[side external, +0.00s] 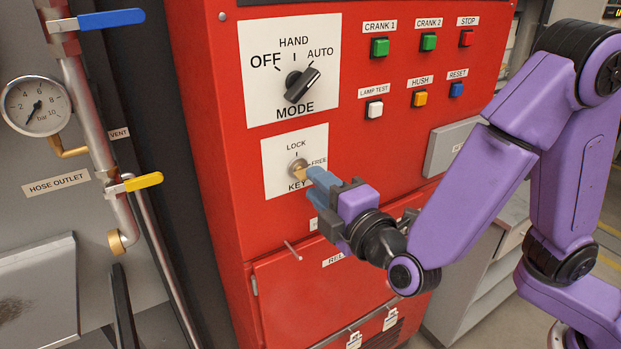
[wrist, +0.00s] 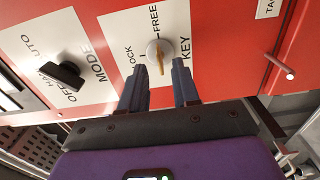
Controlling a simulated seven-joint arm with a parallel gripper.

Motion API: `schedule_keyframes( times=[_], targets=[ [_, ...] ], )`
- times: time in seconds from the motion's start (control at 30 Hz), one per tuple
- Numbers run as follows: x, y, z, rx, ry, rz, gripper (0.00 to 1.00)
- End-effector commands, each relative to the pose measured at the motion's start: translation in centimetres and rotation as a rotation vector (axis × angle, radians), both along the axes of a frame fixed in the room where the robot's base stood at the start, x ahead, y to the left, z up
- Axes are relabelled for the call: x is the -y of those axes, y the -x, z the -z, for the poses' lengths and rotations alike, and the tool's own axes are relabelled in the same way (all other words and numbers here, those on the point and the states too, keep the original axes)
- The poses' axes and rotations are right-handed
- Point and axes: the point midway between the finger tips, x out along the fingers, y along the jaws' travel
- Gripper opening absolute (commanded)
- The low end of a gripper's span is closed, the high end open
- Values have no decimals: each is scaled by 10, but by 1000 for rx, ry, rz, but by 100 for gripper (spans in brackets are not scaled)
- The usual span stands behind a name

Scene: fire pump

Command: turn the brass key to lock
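The brass key (side external: 299,174) sits in the round lock on the white KEY plate (side external: 282,188), which is marked LOCK and FREE. In the wrist view the brass key (wrist: 161,62) looks thin and roughly in line with the FREE mark, but the slant makes its exact turn hard to tell. My gripper (side external: 312,175) is at the plate from the lower right, its blue fingers hiding part of the key in the side view. In the wrist view my gripper (wrist: 160,68) has its fingers apart, one on each side of the key, with visible gaps.
The black MODE knob (side external: 301,85) is above the key plate on the red cabinet. Several coloured buttons, including the white lamp test button (side external: 374,109), are to the upper right. A thin metal handle (side external: 293,251) sticks out below. A grey box (side external: 452,147) is at right.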

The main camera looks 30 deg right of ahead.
Motion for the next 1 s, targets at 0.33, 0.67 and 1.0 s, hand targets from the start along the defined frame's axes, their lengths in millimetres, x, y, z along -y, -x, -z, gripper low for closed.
schedule_keyframes(
  times=[0.33,0.67,1.0],
  targets=[
    [0,-30,0,-1,0,0,31],
    [0,-31,0,-1,0,0,15],
    [0,-31,0,-1,1,1,0]
  ],
)
